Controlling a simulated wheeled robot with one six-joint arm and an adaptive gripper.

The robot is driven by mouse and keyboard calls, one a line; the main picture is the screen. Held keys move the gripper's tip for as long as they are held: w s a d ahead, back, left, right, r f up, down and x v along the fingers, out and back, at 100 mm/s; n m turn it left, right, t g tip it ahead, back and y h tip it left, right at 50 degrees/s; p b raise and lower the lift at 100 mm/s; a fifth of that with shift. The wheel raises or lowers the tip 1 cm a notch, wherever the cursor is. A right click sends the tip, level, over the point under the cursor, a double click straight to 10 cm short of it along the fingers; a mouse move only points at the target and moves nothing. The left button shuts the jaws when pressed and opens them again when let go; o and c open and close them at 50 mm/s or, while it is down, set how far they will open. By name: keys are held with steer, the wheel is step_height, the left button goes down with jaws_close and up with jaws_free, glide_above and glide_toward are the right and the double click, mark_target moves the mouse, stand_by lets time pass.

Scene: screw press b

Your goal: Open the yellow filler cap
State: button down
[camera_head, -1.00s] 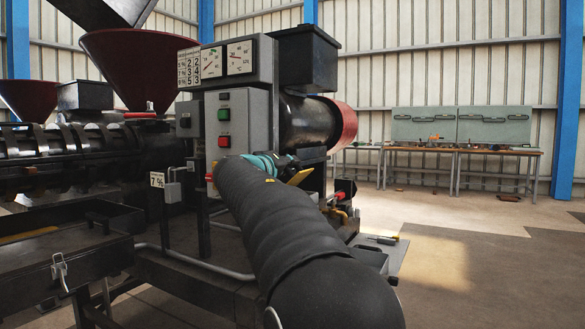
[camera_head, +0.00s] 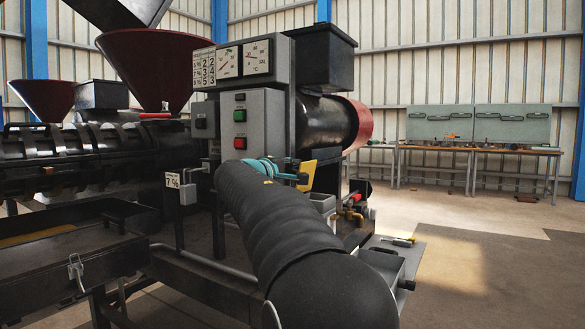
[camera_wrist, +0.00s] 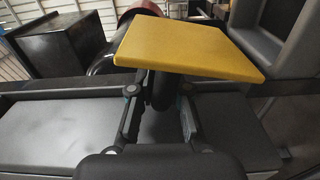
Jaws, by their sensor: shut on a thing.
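The yellow filler cap (camera_head: 307,176) is a flat yellow plate standing steeply tilted beside the control box in the head view. In the wrist view the cap (camera_wrist: 192,48) fills the upper middle, with a dark stem at its near edge. My gripper (camera_wrist: 159,95) is shut on this dark stem, one finger on each side. In the head view my gripper (camera_head: 292,175) reaches the cap's left side, mostly hidden behind my dark arm. The opening that belongs to the cap cannot be made out.
The grey control box (camera_head: 248,122) with green and red buttons stands just left of the cap. A black hopper box (camera_head: 325,60) and dark cylinder are above and behind. Valves with red handles (camera_head: 355,200) sit to the right. The floor at right is open.

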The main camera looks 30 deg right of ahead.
stand_by(0.4)
steer(key=c, duration=1.1)
jaws_free()
steer(key=shift+c, duration=0.2)
steer(key=v, duration=1.2)
steer(key=shift+r, duration=0.1)
